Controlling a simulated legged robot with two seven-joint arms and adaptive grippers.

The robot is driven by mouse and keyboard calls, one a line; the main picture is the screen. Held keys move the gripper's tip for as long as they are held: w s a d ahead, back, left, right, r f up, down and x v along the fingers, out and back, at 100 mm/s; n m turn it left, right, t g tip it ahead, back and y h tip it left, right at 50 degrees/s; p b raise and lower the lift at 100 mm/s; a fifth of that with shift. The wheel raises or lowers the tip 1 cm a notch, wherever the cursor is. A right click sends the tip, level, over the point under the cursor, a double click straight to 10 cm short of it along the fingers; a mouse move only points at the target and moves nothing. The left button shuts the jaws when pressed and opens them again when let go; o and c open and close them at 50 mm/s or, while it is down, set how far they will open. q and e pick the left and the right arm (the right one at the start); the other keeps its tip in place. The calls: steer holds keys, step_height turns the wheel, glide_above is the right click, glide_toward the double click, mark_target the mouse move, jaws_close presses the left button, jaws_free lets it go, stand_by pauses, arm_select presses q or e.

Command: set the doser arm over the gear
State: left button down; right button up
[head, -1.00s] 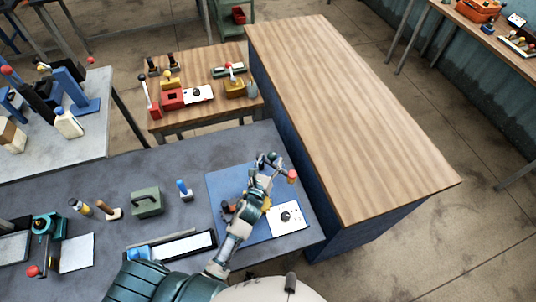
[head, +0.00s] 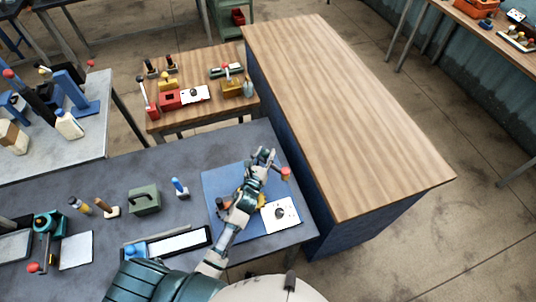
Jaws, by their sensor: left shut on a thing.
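My left gripper (head: 263,158) is over the far part of a blue mat (head: 216,184) on the grey bench. Its fingers are closed together, shut on what I take to be the doser arm, which the hand mostly hides. A red knob (head: 286,173) on an orange-yellow base stands just right of the hand. A yellow gear (head: 262,201) shows only in part beside my left wrist and forearm, nearer than the gripper. I cannot see the doser arm's exact position over it. My right gripper is not in view.
A white plate with a dark knob (head: 280,214) lies at the mat's near right. A green box (head: 144,200), a blue-handled tool (head: 179,187) and a black-framed tray (head: 180,244) are to the left. A wooden-topped counter (head: 340,120) stands close on the right, its top clear.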

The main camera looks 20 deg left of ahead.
arm_select(q)
steer(key=shift+d+r, duration=0.1)
steer(key=shift+d, duration=0.25)
steer(key=shift+a+m+h+p, duration=0.75)
steer(key=shift+h+p, duration=0.1)
steer(key=shift+h, duration=0.25)
steer(key=shift+s+d, duration=0.1)
steer(key=shift+d, duration=0.3)
steer(key=c, duration=0.7)
jaws_free()
steer(key=shift+s+a, duration=0.1)
steer(key=shift+a, duration=0.1)
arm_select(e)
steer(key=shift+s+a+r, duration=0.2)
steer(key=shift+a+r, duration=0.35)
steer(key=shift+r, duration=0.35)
